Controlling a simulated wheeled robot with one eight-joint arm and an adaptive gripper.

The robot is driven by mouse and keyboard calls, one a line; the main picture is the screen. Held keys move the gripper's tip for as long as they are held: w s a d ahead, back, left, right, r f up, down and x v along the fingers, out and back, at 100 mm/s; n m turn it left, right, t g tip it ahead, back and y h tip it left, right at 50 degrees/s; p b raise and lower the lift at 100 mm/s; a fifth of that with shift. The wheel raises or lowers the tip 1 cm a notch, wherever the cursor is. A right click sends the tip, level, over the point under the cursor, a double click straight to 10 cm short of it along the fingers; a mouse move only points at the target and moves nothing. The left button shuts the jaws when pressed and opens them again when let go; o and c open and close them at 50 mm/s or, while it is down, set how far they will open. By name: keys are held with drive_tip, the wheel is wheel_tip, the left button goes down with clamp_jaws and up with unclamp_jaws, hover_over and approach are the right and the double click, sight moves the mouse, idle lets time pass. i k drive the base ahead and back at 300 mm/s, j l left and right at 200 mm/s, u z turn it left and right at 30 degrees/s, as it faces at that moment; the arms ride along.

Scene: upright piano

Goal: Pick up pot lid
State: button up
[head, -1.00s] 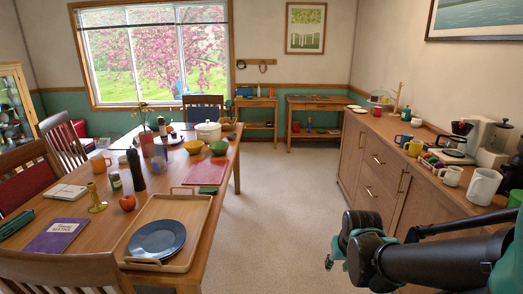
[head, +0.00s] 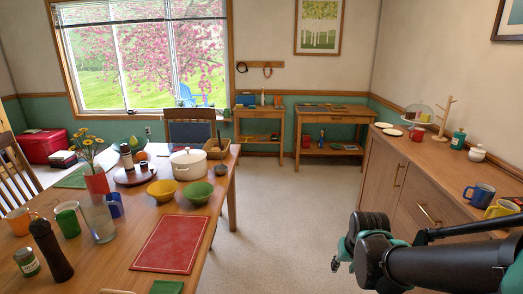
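A white pot (head: 189,164) stands on the dining table near its far right end. Its lid (head: 188,155) appears to sit on top of it as a pale cover; the detail is small. My arm reaches in from the lower right, over the floor between the table and the sideboard. My gripper (head: 338,262) is at the arm's left end, well apart from the pot and low in the picture. Its fingers are small and partly hidden by the arm, so I cannot tell whether they are open or shut.
The dining table (head: 112,262) holds a red board (head: 173,243), yellow bowl (head: 162,190), green bowl (head: 197,192), glass jug (head: 99,219) and pepper mill (head: 50,249). A wooden sideboard (head: 399,195) stands at right. The floor (head: 281,215) between them is clear.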

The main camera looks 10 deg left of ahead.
sight(187, 156)
drive_tip(key=i, duration=1.9)
drive_tip(key=i+l+u, duration=0.1)
drive_tip(key=i+u, duration=0.3)
drive_tip(key=i, duration=0.15)
drive_tip(key=i+l+u, duration=0.4)
drive_tip(key=i+j, duration=0.1)
drive_tip(key=i, duration=0.05)
